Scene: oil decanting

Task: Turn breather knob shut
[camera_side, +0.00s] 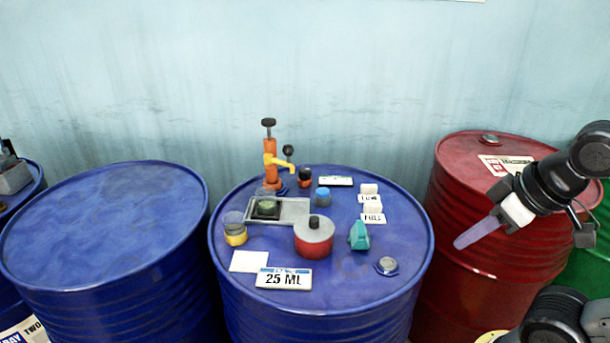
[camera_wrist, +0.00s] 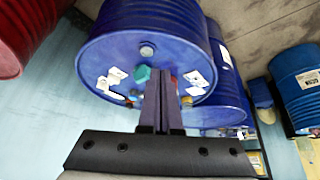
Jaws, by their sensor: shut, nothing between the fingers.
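An orange hand pump (camera_side: 270,170) stands at the back of the middle blue drum (camera_side: 345,195). It has a black knob (camera_side: 268,122) on top and a second round black knob (camera_side: 288,150) at its right side. Which one is the breather knob I cannot tell, nor whether it is open or shut. My gripper (camera_side: 460,243) is at the right, in front of the red drum, apart from the pump and touching nothing. In the wrist view my gripper (camera_wrist: 161,72) is shut and empty, and its fingers hide part of the blue drum's top (camera_wrist: 112,50), including the pump.
The drum top holds a grey tray (camera_side: 293,210), a beaker with yellow liquid (camera_side: 235,230), a red pot (camera_side: 314,240), a teal block (camera_side: 359,236), white blocks (camera_side: 372,206) and a "25 ML" card (camera_side: 284,279). A red drum (camera_side: 485,215) stands right. The air above is clear.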

